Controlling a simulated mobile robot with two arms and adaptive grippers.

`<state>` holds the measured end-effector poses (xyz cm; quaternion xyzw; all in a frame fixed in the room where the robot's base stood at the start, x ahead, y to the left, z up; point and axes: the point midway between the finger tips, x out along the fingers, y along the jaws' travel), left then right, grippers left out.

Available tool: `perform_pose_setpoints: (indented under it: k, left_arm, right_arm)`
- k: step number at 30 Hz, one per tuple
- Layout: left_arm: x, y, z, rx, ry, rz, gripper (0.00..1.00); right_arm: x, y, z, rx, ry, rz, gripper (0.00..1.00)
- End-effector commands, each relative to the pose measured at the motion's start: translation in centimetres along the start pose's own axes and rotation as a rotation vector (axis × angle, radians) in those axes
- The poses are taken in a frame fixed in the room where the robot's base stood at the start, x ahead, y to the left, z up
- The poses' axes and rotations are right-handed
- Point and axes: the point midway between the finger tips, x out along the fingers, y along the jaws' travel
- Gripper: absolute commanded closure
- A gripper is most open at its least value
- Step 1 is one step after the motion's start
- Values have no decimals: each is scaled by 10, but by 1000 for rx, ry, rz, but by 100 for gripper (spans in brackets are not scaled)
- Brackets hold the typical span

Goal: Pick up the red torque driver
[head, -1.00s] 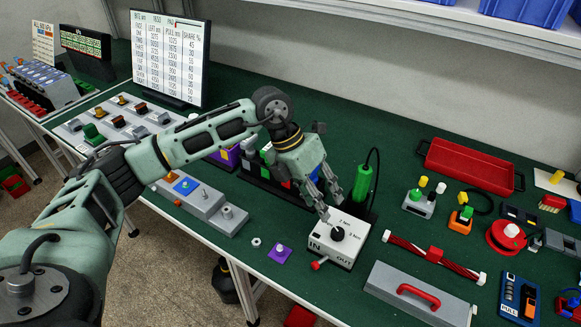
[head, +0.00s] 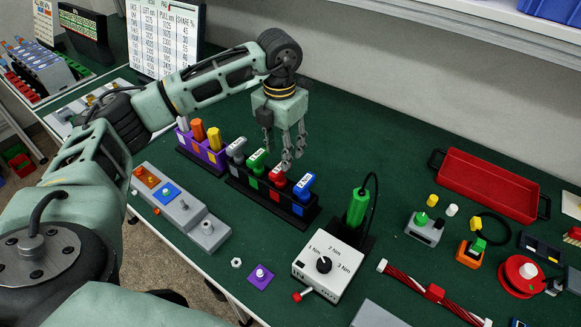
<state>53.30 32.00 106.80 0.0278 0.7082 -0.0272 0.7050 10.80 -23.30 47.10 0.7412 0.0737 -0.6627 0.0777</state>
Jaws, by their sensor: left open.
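The red torque driver (head: 277,180) stands in a black rack (head: 240,184), between a green driver (head: 257,162) and a blue driver (head: 303,186). Its upper end shows just below my gripper. My left gripper (head: 293,158) points down above the rack, open and empty, with its fingertips slightly to the right of and above the red driver. I cannot tell whether a finger touches it. A grey driver (head: 236,151) stands at the rack's left end. My right gripper is not in view.
A purple rack (head: 205,152) with orange and yellow handles stands left of the black rack. A green tool (head: 357,206) stands upright at the right, behind a white dial box (head: 327,265). A red tray (head: 490,185) lies at the right. The mat behind the racks is clear.

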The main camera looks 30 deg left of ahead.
Motion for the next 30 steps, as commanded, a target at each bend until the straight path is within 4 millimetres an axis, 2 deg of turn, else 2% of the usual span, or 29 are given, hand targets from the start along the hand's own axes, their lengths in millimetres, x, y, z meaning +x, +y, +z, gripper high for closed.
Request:
perform_pose_setpoints:
  k: [5,12,15,21,27,30]
  left_arm:
    - [16,0,-1,0,5,-1,58]
    - [42,3,-2,-1,6,0,58]
    - [57,4,-2,0,6,-1,58]
    - [77,4,-1,0,2,-1,58]
    - [78,4,-1,1,1,-1,58]
    - [78,4,-1,1,1,-1,67]
  right_arm:
    - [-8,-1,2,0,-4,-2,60]
    - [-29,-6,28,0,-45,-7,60]
    - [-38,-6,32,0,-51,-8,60]
    - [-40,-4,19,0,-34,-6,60]
    - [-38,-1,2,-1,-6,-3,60]
    - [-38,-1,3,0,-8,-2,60]
